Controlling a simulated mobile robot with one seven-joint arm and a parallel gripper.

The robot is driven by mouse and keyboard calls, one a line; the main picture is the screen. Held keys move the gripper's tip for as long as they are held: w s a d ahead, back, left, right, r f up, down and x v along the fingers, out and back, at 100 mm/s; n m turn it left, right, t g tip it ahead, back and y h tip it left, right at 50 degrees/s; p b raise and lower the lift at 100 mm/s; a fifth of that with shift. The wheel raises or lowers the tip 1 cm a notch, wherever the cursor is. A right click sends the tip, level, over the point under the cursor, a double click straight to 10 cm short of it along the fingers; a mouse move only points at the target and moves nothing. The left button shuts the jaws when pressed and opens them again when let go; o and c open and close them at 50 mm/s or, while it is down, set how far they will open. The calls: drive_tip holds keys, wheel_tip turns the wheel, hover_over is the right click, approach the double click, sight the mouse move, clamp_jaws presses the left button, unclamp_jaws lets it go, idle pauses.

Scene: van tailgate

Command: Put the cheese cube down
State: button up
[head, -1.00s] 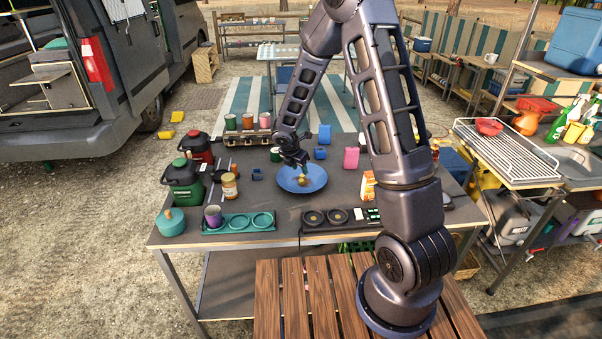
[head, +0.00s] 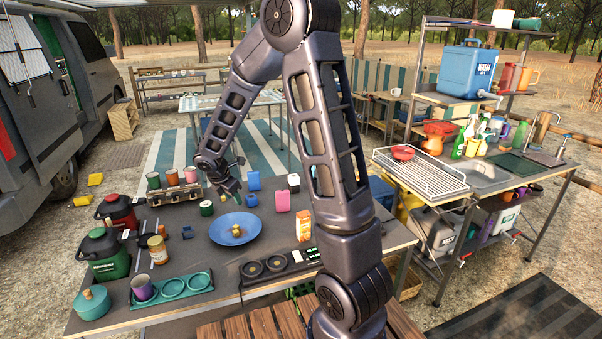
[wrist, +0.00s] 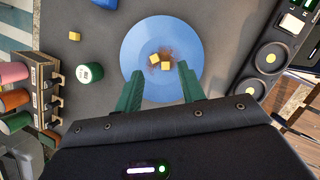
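Two small yellow cheese cubes (head: 236,230) lie close together near the middle of the blue plate (head: 220,238). In the wrist view one cube (wrist: 154,58) is slightly farther up and left of the other cube (wrist: 166,66), with brownish marks around them on the plate (wrist: 138,40). I cannot tell which cube is the task's one. My gripper (head: 233,188) is above the table behind the plate, clear of the cubes. In the wrist view its green fingers (wrist: 160,68) are spread apart with nothing held between them.
A green can (head: 206,208) and a rack of cups (head: 172,178) stand left of the plate. A pink container (head: 283,201) and an orange carton (head: 303,226) stand to its right. A stove (head: 265,267) is in front. A small yellow block (wrist: 74,36) lies on the table off the plate.

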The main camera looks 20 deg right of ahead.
drive_tip(key=s+d+r+m, duration=1.1)
drive_tip(key=d+r+m, duration=0.15)
drive_tip(key=r, duration=0.25)
drive_tip(key=s+d+r+m+y, duration=0.1)
drive_tip(key=s+d+r+m, duration=0.2)
drive_tip(key=s+m, duration=0.3)
drive_tip(key=s+d+r+m+t+y, duration=0.1)
drive_tip(key=s+d+r+m+y, duration=0.1)
drive_tip(key=s+m, duration=0.4)
drive_tip(key=s+d+r, duration=0.1)
drive_tip(key=s, duration=0.4)
